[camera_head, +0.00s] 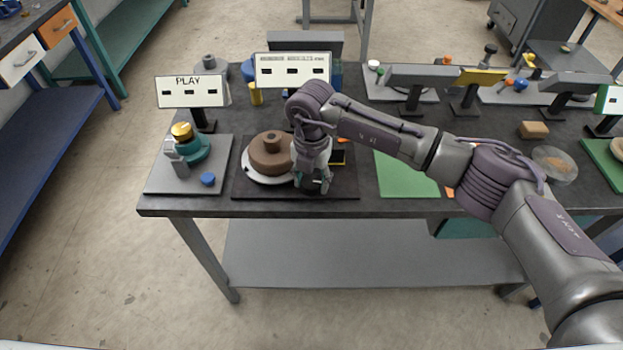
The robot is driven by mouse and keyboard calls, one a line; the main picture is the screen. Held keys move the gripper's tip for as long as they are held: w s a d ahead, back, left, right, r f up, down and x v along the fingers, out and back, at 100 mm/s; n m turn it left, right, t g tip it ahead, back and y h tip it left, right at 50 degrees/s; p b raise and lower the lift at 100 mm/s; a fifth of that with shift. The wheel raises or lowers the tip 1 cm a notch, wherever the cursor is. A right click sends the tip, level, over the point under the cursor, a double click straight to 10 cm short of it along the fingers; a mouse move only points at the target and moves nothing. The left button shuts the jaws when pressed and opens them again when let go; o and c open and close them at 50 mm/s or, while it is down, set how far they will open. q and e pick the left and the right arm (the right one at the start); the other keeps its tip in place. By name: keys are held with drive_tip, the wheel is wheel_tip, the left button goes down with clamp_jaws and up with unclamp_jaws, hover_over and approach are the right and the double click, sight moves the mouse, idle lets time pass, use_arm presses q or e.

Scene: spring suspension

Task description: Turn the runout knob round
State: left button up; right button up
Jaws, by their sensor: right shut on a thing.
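The runout station has a dark base plate (260,189) with a brown disc (268,154) and hub on a white round plate. My right gripper (317,186) points down at the right front part of this base plate, just right of the disc. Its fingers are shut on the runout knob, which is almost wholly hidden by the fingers. How far the knob is turned cannot be seen. My left gripper is out of view.
Left of it stands the PLAY station with a teal and brass part (193,148) and a blue knob (207,179). A white sign (292,70) stands behind the disc. A green mat (405,175) lies to the right, partly under my right arm. Floor is clear in front.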

sight(311, 181)
drive_tip(key=shift+r, duration=0.1)
drive_tip(key=o, duration=1.2)
drive_tip(key=shift+c, duration=0.2)
drive_tip(key=shift+r, duration=4)
